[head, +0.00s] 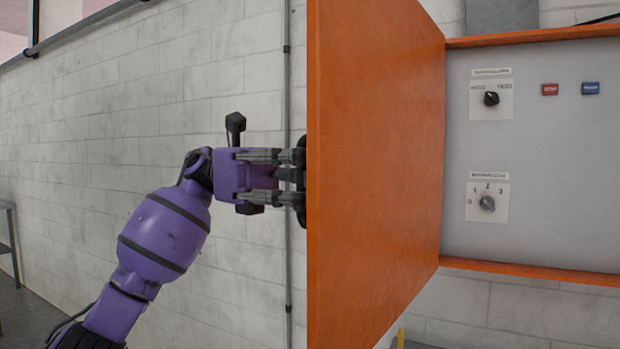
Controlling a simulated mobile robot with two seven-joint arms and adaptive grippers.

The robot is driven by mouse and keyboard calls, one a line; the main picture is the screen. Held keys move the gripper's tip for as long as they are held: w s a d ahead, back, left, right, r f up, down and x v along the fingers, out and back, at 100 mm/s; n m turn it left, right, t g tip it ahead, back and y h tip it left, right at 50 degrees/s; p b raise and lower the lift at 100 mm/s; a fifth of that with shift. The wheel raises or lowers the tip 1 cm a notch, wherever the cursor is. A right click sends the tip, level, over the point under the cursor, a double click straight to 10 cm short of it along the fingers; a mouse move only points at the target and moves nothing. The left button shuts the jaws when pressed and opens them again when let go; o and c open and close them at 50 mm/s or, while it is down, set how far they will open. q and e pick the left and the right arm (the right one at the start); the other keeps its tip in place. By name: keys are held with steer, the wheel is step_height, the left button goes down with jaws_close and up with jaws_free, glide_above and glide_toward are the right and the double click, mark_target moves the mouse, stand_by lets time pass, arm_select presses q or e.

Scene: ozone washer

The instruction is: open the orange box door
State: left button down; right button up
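The orange box door (375,180) stands swung wide open on the left side of the box, its broad face angled toward me. The open box shows a pale grey control panel (545,150) inside an orange frame. My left gripper (299,180), purple with grey and black fingers, is at the door's near left edge. Its fingers point right, and their tips go partly out of sight behind the door. I cannot tell whether they touch or hold anything there. No door handle is visible. My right gripper is not in view.
A white brick wall (120,120) with a thin vertical pipe stands behind. A grey rack (8,240) is at the far left. Floor shows at lower left.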

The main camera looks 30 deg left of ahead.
arm_select(q)
steer(key=shift+f, duration=0.15)
steer(key=c, duration=2.5)
jaws_free()
steer(key=shift+c, duration=0.2)
steer(key=o, duration=0.5)
steer(key=shift+a, duration=0.1)
steer(key=shift+c, duration=0.2)
steer(key=shift+w+a, duration=0.15)
steer(key=shift+a, duration=0.3)
steer(key=w+a, duration=0.1)
steer(key=a, duration=1)
steer(key=shift+w, duration=0.25)
